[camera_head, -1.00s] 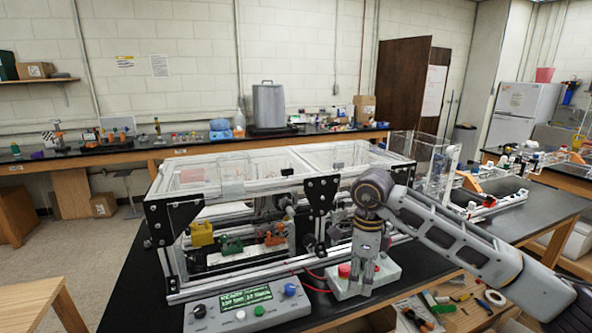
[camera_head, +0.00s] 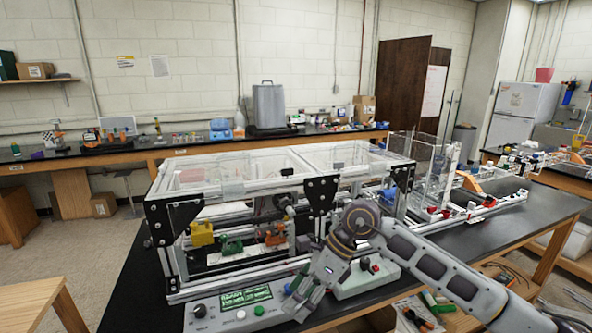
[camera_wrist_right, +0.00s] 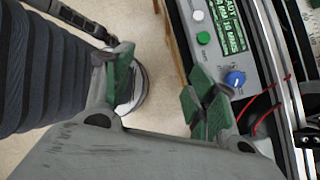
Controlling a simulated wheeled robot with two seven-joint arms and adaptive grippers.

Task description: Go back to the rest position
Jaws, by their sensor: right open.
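My right gripper (camera_head: 305,298) is in front of the extrusion frame (camera_head: 330,183), pointing down and to the left. Its fingertips are beside the right end of the grey control box (camera_head: 215,320) with the green display. In the right wrist view the two green-padded fingers (camera_wrist_right: 160,92) are apart with nothing between them. The control box (camera_wrist_right: 222,62) shows close behind the right finger, with its blue knob and green button. Whether the finger touches it I cannot tell. My left gripper is not in view.
A pale button box (camera_head: 352,288) with a red button stands right of my gripper. Red wires run by the control box. Yellow, green and orange parts sit inside the frame. The black tabletop (camera_head: 490,232) is partly clear at the right. Loose tools lie lower right.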

